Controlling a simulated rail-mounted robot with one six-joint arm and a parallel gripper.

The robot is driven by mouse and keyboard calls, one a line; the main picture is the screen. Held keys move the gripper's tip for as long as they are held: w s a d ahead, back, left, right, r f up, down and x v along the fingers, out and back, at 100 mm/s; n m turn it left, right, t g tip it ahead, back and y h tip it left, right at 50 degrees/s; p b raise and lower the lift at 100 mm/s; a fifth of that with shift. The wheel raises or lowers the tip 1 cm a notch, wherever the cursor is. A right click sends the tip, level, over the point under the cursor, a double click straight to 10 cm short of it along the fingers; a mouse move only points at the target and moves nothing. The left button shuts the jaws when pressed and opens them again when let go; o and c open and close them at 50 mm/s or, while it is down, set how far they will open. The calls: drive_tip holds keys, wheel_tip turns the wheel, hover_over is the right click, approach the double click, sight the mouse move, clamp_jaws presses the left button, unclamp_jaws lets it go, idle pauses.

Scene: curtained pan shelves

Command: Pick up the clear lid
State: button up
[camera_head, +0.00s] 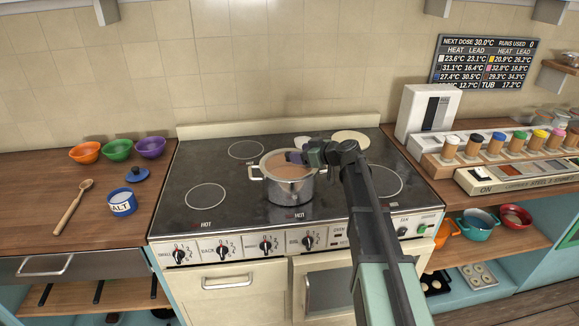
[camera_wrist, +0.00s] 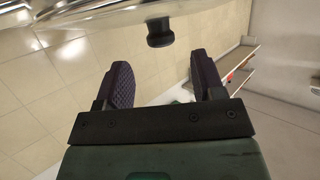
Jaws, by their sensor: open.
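A steel pot (camera_head: 290,188) stands on the stove's front middle, and its top shows brownish under what looks like the clear lid (camera_head: 277,165). In the wrist view the clear lid (camera_wrist: 100,24) crosses the top edge, with a shiny rim and a black knob (camera_wrist: 160,33). My gripper (camera_head: 298,156) is over the pot's top right. In the wrist view its purple-padded fingers (camera_wrist: 159,60) are open and empty. The knob is just beyond the fingertips, lined up with the gap between them. My gripper hides part of the lid in the head view.
The black stovetop (camera_head: 225,220) is marked hot. A pale round disc (camera_head: 350,138) lies behind my gripper. Several bowls, a salt pot (camera_head: 122,203) and a wooden spoon (camera_head: 74,205) are on the left counter. A white box (camera_head: 424,112) and a jar rack stand right.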

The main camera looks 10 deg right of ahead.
sight(289, 160)
drive_tip(key=b+x, duration=0.1)
drive_tip(key=x, duration=0.3)
drive_tip(key=shift+f, duration=0.1)
drive_tip(key=shift+s, duration=0.1)
drive_tip(key=shift+c, duration=0.3)
clamp_jaws()
